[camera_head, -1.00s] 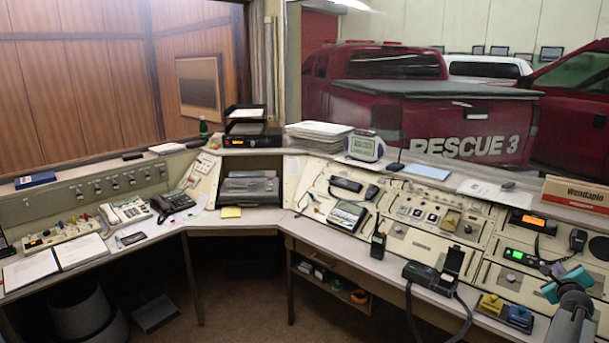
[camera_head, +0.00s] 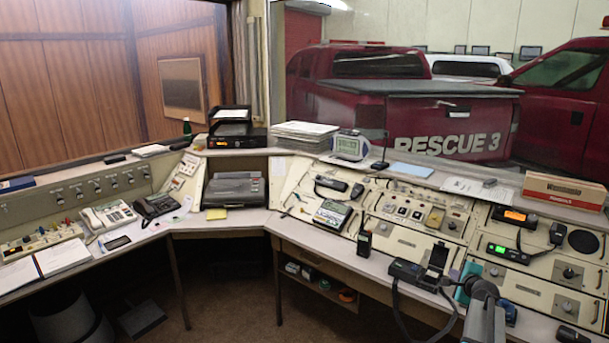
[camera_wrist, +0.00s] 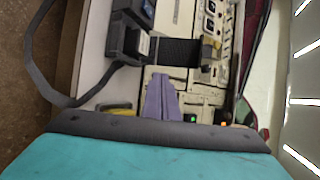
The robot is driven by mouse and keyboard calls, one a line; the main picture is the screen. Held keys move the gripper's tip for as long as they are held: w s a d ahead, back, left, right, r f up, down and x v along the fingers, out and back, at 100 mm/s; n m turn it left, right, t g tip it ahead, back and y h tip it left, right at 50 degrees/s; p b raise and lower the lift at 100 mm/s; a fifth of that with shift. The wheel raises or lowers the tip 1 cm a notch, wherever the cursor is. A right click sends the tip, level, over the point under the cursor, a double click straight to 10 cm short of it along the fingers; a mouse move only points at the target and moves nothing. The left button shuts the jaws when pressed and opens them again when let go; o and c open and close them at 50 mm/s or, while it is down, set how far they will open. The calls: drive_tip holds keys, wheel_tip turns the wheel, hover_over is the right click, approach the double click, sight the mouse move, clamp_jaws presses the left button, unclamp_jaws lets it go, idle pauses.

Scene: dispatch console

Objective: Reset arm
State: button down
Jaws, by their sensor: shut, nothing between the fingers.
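My gripper (camera_head: 467,280) is low at the right in the head view, over the front of the console desk, with its teal body partly hidden by my grey arm link. In the wrist view its grey-purple fingers (camera_wrist: 161,95) lie together, shut and empty. They point towards the console panels. A black corded device (camera_head: 418,274) sits on the desk edge just left of my gripper. It also shows in the wrist view (camera_wrist: 133,35), beyond the fingertips and to the left.
A handheld radio (camera_head: 364,243) stands on the desk. A lit green-display radio (camera_head: 507,252) and a hand microphone (camera_head: 557,234) are right of my gripper. A cardboard box (camera_head: 564,190) lies on the back ledge. Floor space is open in front of the desk.

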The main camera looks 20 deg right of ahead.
drive_tip(key=w+a+f+n+g+y, duration=0.1)
drive_tip(key=w+a+f+n+y, duration=0.15)
drive_tip(key=a, duration=0.55)
drive_tip(key=w+a+f+n+y, duration=0.15)
drive_tip(key=a+f+n, duration=0.25)
drive_tip(key=a, duration=0.4)
drive_tip(key=s+a+f+n+g+y, duration=0.1)
drive_tip(key=s+a+f+n+g, duration=0.2)
drive_tip(key=a, duration=0.8)
drive_tip(key=s+a+f+n+g+y, duration=0.1)
drive_tip(key=s+a+f+n+g, duration=0.15)
drive_tip(key=a+f+n, duration=0.6)
drive_tip(key=s+a+f+n+g+y, duration=0.1)
drive_tip(key=s+a+f+n+g, duration=0.15)
drive_tip(key=a, duration=1.15)
drive_tip(key=s+a+f+n+g+h, duration=0.2)
drive_tip(key=s+a+n, duration=0.3)
drive_tip(key=s+a, duration=0.4)
drive_tip(key=s+f+g, duration=0.3)
drive_tip(key=s+f, duration=0.6)
drive_tip(key=s, duration=0.4)
drive_tip(key=s+d+f+g, duration=0.1)
drive_tip(key=s+f+g, duration=0.2)
drive_tip(key=s+f, duration=0.6)
drive_tip(key=s, duration=0.4)
drive_tip(key=shift+s+f, duration=0.15)
drive_tip(key=shift+s, duration=0.25)
drive_tip(key=shift+d, duration=0.1)
